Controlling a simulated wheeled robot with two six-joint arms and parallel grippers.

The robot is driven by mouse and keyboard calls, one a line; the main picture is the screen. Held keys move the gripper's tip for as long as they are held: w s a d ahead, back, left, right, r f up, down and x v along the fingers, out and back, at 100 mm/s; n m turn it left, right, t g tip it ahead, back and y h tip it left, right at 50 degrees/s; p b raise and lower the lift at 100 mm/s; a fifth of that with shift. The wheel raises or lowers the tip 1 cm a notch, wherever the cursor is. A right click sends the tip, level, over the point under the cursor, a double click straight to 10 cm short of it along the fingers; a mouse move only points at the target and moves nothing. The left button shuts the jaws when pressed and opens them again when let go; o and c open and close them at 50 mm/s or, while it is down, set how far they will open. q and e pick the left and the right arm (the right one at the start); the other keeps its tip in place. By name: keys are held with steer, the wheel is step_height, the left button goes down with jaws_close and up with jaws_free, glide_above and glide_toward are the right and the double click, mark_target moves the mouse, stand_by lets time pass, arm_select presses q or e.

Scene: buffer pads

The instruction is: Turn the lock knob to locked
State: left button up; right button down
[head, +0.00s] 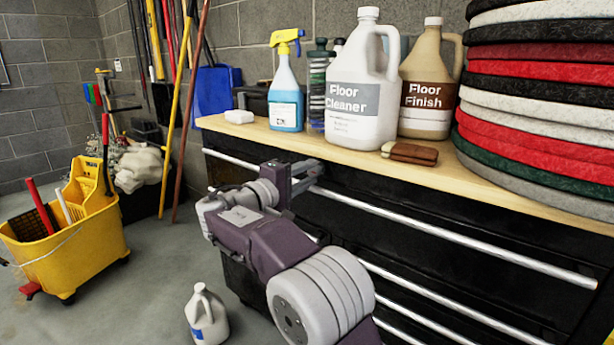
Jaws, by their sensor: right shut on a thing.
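My right gripper (312,172) is at the front of the black tool cabinet (440,215), just below the wooden top. Its fingers are shut at the upper drawer front, between the left and right stretches of silver handle. The lock knob is hidden behind the fingers, so which way it points cannot be seen. My right arm comes up from the bottom of the view and covers part of the lower drawers. My left gripper is out of view.
On the wooden top (470,187) stand a blue spray bottle (286,95), a Floor Cleaner jug (362,90), a Floor Finish jug (428,85) and stacked pads (540,100). A small white jug (206,318) and a yellow mop bucket (70,245) stand on the floor.

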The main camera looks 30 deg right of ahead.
steer(key=c, duration=1.1)
jaws_free()
steer(key=shift+o, duration=0.2)
